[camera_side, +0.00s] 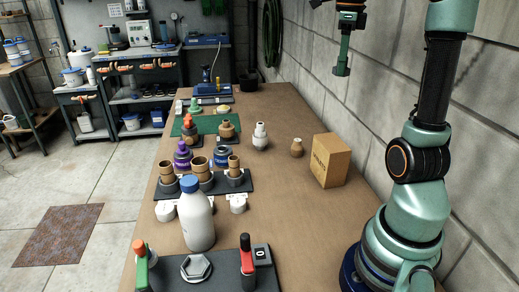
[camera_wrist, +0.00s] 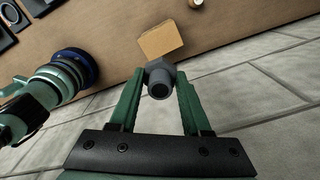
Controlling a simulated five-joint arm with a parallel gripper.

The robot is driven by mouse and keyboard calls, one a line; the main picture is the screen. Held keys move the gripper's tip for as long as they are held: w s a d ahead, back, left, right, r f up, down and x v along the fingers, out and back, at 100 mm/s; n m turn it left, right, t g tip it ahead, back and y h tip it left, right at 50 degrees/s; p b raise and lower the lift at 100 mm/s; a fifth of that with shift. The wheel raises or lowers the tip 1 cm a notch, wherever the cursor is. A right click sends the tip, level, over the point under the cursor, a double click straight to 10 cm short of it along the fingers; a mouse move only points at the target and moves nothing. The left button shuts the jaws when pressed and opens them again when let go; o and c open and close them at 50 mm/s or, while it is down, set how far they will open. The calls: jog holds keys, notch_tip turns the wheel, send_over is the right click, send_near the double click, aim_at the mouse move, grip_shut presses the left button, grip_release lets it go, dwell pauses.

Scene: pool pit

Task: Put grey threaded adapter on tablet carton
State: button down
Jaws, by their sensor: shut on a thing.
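The grey threaded adapter (camera_wrist: 160,78) is between the two green fingers of my gripper (camera_wrist: 158,72) in the wrist view, with its round open end facing the camera. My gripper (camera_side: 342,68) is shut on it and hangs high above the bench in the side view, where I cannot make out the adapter. The tablet carton (camera_side: 331,161) is a tan box standing upright near the right edge of the bench, below my gripper. It also shows in the wrist view (camera_wrist: 160,37), beyond the adapter, with a clear gap between them in the side view.
A small brown fitting (camera_side: 297,148) stands just left of the carton, and a pale stepped fitting (camera_side: 260,137) stands farther left. A white bottle (camera_side: 197,216) and several fittings on dark trays fill the bench's left side. A block wall (camera_side: 400,60) runs along the right.

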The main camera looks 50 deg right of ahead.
aim_at(332, 142)
jog(key=shift+s+d+f, duration=0.2)
notch_tip(332, 142, down, 19)
jog(key=shift+f, duration=0.2)
jog(key=shift+f, duration=0.15)
dwell(0.3)
jog(key=shift+c, duration=1.8)
grip_release()
